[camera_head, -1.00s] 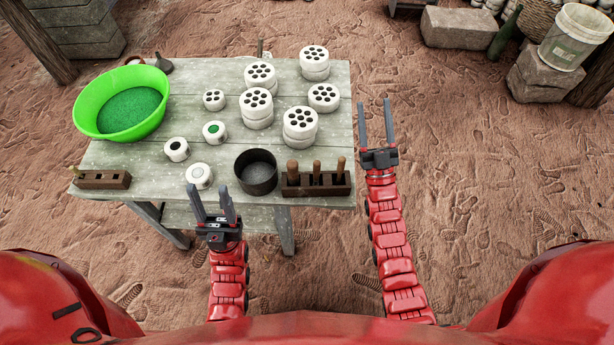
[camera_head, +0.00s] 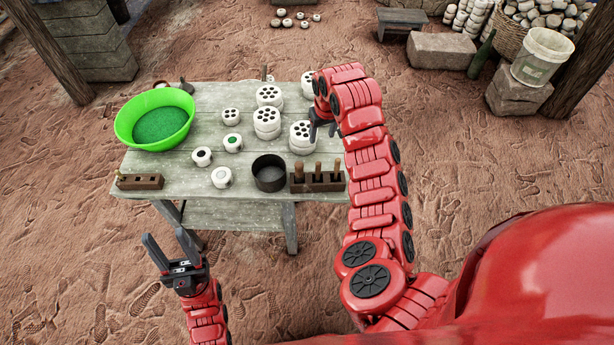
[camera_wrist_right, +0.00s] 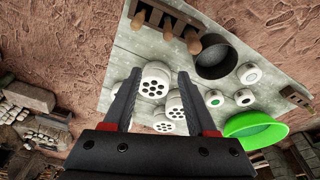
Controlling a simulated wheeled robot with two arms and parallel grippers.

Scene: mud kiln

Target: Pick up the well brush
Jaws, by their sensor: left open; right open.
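A dark wooden rack (camera_head: 327,187) at the table's front right corner holds upright tools with wooden handles (camera_head: 298,172). In the right wrist view the rack (camera_wrist_right: 178,13) is at the top, with three handles (camera_wrist_right: 193,42) pointing out of it. Their lower ends are hidden, so I cannot tell which is the well brush. My right gripper (camera_head: 322,130) is open above the table's right side, behind the rack; in the wrist view its open fingers (camera_wrist_right: 154,82) frame white holed discs. My left gripper (camera_head: 166,236) is open and empty, in front of the table, low at left.
The table (camera_head: 210,185) holds a green basin (camera_head: 165,108), a black pot (camera_head: 269,178), small white pots (camera_head: 221,178), stacked holed discs (camera_head: 267,122) and a small wooden block (camera_head: 140,182) at left. My right arm hides the table's right edge.

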